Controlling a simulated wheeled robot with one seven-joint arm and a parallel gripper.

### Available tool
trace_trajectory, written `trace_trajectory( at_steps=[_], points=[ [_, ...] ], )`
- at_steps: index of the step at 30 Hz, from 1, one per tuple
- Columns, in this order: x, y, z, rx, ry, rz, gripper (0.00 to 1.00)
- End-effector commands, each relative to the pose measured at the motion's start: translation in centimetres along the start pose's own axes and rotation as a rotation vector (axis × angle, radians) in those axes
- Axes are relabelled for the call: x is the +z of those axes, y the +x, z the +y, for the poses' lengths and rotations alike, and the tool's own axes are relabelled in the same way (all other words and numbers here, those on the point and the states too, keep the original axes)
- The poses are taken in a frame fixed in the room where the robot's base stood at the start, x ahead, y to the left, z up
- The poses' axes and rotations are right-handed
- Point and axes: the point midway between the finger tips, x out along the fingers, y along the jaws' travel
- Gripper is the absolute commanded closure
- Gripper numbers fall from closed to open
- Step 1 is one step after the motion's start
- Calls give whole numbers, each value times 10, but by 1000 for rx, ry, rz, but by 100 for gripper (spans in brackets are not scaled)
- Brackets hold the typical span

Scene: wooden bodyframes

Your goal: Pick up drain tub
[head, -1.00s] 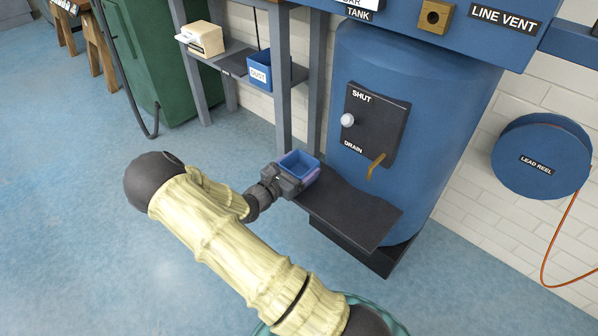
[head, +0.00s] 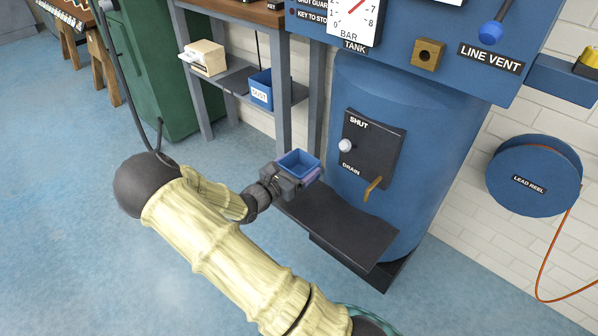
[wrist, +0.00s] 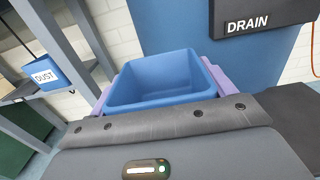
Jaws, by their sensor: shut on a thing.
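The drain tub is a small open blue tub (head: 298,163) with an empty inside. My gripper (head: 300,175) is shut on it, with the purple fingers along its two sides. In the wrist view the tub (wrist: 160,85) sits between the purple finger pads, upright or nearly so. In the head view the tub is above the left end of the dark shelf (head: 335,222) at the foot of the blue tank (head: 400,130). The tub's underside is hidden, so its clearance from the shelf is hard to judge.
A black panel marked SHUT and DRAIN (head: 370,150) has a white knob and a brass spout (head: 373,188) right of the tub. A grey rack with a blue DUST bin (head: 262,92) stands behind on the left. A lead reel (head: 535,175) hangs right.

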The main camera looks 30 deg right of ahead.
Motion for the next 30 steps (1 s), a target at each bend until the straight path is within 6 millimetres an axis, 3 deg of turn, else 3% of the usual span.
trace_trajectory(
  at_steps=[1,5,30],
  points=[
    [11,0,0,-1,3,-5,81],
    [18,1,0,-1,2,-5,81],
    [20,-7,6,60,1,-3,81]
  ],
)
